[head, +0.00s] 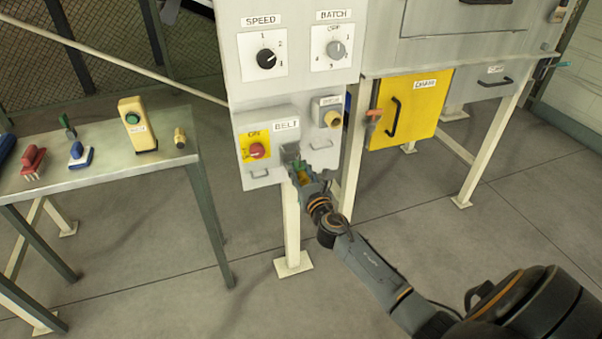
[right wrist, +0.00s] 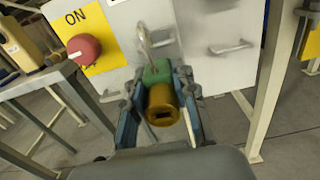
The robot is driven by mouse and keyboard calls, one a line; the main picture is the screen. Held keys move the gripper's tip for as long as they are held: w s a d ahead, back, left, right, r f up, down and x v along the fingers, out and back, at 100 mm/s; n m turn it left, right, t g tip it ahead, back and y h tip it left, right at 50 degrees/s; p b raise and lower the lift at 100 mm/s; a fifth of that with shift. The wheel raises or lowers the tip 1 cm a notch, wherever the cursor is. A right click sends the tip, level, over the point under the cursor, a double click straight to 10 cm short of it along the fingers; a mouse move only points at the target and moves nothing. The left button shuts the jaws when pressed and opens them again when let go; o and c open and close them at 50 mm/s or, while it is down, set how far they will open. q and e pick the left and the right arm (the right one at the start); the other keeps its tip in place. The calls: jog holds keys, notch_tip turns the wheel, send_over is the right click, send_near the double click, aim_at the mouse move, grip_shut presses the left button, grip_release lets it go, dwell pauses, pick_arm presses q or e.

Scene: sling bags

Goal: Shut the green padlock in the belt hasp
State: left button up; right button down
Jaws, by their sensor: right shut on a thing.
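The green padlock (right wrist: 157,73) sits between the fingers of my right gripper (right wrist: 160,105), which is shut on it; a brass cylinder (right wrist: 162,103) shows at its near end. Its grey shackle (right wrist: 148,38) stands up at the belt panel (right wrist: 190,20). I cannot tell whether the shackle passes through the hasp or is closed. In the head view my right gripper (head: 304,175) is at the lower edge of the belt box (head: 275,125), beside the grey hasp (head: 291,152), with a bit of green showing. My left gripper is not in view.
A red knob (head: 257,151) on a yellow ON plate is left of the hasp. A side table (head: 100,172) at left holds a yellow pendant (head: 137,125), brushes and small items. A yellow drawer door (head: 405,110) is at right. The floor in front is clear.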

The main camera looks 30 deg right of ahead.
aim_at(295, 161)
jog(key=shift+b+x, duration=0.3)
jog(key=shift+x, duration=1.15)
jog(key=shift+w+d, duration=0.25)
jog(key=shift+w, duration=0.45)
jog(key=shift+w, duration=0.2)
jog(key=shift+f+b, duration=0.15)
jog(key=shift+b, duration=0.25)
jog(key=c, duration=1)
grip_release()
jog(key=shift+o, duration=0.3)
jog(key=o, duration=0.6)
